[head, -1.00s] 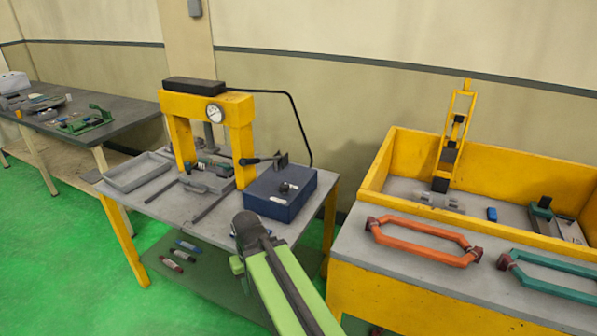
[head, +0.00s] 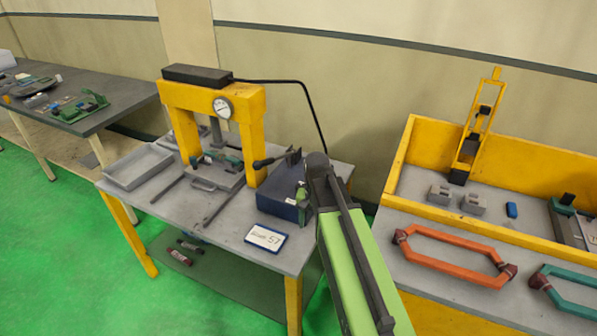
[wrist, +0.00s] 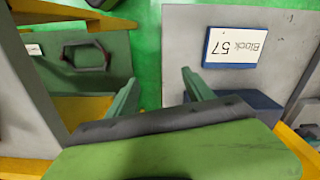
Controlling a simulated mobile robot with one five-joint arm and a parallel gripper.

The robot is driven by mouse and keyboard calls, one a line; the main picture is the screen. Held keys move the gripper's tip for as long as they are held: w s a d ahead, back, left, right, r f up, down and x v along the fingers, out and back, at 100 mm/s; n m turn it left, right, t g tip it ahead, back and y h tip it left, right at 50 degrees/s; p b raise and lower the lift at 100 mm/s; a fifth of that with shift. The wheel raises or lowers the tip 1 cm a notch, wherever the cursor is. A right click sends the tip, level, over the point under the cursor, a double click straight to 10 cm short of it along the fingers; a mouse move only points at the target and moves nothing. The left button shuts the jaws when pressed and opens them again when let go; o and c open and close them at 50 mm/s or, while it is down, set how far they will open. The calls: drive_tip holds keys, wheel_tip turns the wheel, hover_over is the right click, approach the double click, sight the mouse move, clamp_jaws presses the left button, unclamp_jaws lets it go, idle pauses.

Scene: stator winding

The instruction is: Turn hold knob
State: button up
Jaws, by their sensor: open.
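The dark blue box (head: 280,194) stands at the right of the grey press table, beside the yellow press. In the wrist view, part of the blue box (wrist: 250,101) shows right of the jaws, and no knob can be made out there. My gripper (wrist: 158,94) is open, its two green fingers apart with nothing between them.
A white card reading "Block 57" (head: 266,237) lies in front of the box. The yellow press (head: 250,130) has a gauge and a black lever (head: 270,161). A grey tray (head: 138,167) is at left. A yellow-walled bench (head: 408,150) with orange and teal coils is at right.

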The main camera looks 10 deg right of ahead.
sight(300, 185)
drive_tip(key=w+r+m+p, duration=1.1)
drive_tip(key=w+r+p, duration=0.3)
drive_tip(key=w+r, duration=0.5)
drive_tip(key=shift+m, duration=0.3)
drive_tip(key=f+b, duration=1.8)
drive_tip(key=f, duration=0.1)
drive_tip(key=shift+w+a, duration=0.3)
drive_tip(key=shift+a, duration=0.05)
drive_tip(key=shift+r, duration=0.15)
